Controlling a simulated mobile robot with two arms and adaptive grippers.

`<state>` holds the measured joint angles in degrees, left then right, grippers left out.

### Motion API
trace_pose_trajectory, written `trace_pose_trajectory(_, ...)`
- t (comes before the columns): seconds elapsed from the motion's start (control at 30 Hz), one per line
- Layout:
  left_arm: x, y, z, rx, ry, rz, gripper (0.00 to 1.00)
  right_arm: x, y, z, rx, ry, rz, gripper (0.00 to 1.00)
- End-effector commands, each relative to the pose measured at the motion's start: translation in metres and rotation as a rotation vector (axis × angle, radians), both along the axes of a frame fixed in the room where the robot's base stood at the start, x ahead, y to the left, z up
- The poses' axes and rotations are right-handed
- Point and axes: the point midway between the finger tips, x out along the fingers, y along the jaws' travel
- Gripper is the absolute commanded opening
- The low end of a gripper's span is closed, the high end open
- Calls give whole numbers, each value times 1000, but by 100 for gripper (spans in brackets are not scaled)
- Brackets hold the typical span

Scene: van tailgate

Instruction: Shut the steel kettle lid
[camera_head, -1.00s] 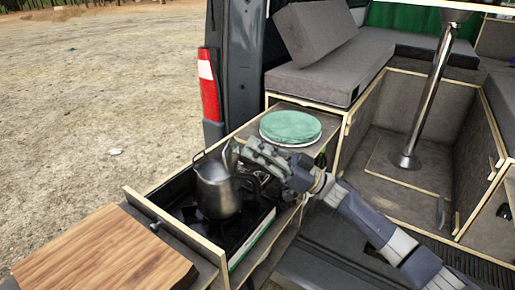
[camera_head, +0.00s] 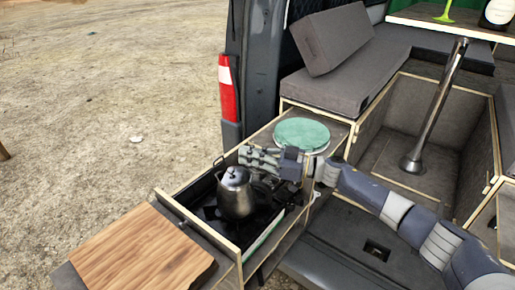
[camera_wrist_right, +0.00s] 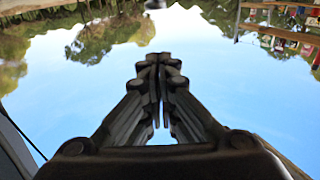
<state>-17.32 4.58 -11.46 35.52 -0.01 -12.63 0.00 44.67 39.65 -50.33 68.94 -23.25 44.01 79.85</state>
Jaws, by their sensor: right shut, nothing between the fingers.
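The steel kettle (camera_head: 238,200) stands upright on the dark stove in the pull-out drawer. Its lid (camera_head: 234,177) lies flat over the top opening, with the small knob upward, and looks shut. My right gripper (camera_head: 248,157) is just behind and to the right of the lid in the head view, a little above it and seemingly apart from it. Its fingers are together and empty, which also shows in the right wrist view (camera_wrist_right: 160,65). The kettle is not visible in the wrist view. My left gripper is not in view.
A wooden board (camera_head: 145,250) lies at the drawer's near end. A round green-topped item (camera_head: 301,134) sits behind my right gripper. The drawer's light-edged walls surround the stove (camera_head: 262,215). Grey cushions (camera_head: 330,38) and a metal table post (camera_head: 437,105) stand farther back.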

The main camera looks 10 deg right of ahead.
Motion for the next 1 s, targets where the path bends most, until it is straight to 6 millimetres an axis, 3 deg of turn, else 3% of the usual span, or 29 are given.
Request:
trace_pose_trajectory(0.5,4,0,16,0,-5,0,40,19,34,-9,3,1,0,0)
trace_pose_trajectory(1.0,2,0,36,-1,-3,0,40,25,45,-20,-106,57,0,0)
